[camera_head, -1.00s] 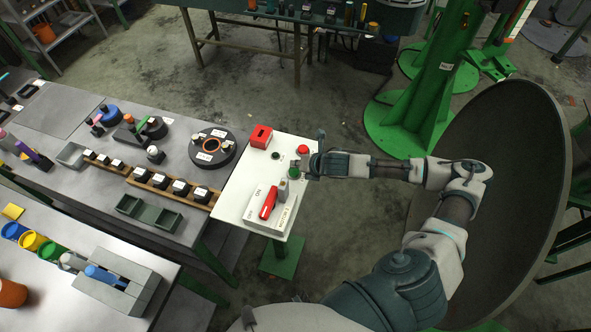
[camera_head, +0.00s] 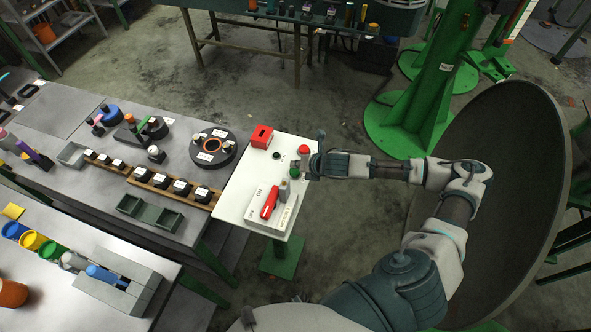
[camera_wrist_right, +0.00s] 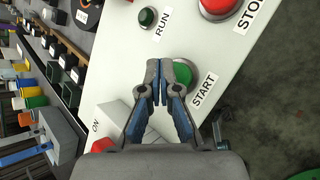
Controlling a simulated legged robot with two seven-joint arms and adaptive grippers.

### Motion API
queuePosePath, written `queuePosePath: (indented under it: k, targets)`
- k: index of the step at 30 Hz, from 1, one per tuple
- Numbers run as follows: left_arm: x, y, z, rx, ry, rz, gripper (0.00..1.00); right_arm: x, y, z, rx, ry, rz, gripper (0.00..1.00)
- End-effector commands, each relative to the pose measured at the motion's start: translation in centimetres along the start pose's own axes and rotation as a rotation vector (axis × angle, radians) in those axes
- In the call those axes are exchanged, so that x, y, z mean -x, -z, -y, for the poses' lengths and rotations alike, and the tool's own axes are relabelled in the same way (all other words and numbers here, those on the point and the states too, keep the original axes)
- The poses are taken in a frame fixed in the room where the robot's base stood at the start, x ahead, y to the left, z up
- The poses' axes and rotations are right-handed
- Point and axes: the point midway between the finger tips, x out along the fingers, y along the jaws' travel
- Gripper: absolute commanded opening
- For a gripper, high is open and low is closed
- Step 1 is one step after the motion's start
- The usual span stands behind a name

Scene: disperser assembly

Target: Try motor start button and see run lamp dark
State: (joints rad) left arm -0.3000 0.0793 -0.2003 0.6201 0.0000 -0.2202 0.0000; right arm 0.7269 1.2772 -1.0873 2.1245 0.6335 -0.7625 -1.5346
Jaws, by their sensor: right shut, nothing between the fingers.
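The white control panel (camera_head: 238,190) carries a green start button (camera_head: 293,171), a red stop button (camera_head: 303,149) and a small run lamp (camera_head: 276,155). In the right wrist view the run lamp (camera_wrist_right: 147,17) looks dark green and unlit, beside its RUN label. My right gripper (camera_wrist_right: 158,96) is shut and empty, its tips over the edge of the green start button (camera_wrist_right: 183,74), next to the START label. I cannot tell whether they touch or press it. In the head view the right gripper (camera_head: 304,168) partly covers that spot. My left gripper is not in view.
A red switch handle (camera_head: 269,204) by an ON label and a red box (camera_head: 262,136) are on the same panel. A bench (camera_head: 85,145) with a black ring-shaped part (camera_head: 212,147) adjoins it on the left. A green column (camera_head: 430,95) stands behind to the right.

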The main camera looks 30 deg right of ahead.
Motion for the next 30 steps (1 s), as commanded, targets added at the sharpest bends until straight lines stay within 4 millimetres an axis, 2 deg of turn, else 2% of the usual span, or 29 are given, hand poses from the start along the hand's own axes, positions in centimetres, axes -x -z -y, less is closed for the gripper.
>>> queuePosePath:
  k: [6, 30]
  targets:
    - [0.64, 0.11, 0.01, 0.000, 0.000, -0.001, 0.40, -0.29, 0.43, 0.04, -0.001, 0.000, -0.001, 0.00]
    - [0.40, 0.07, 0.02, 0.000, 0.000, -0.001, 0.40, -0.75, 0.77, 0.34, -0.001, 0.000, -0.001, 0.00]
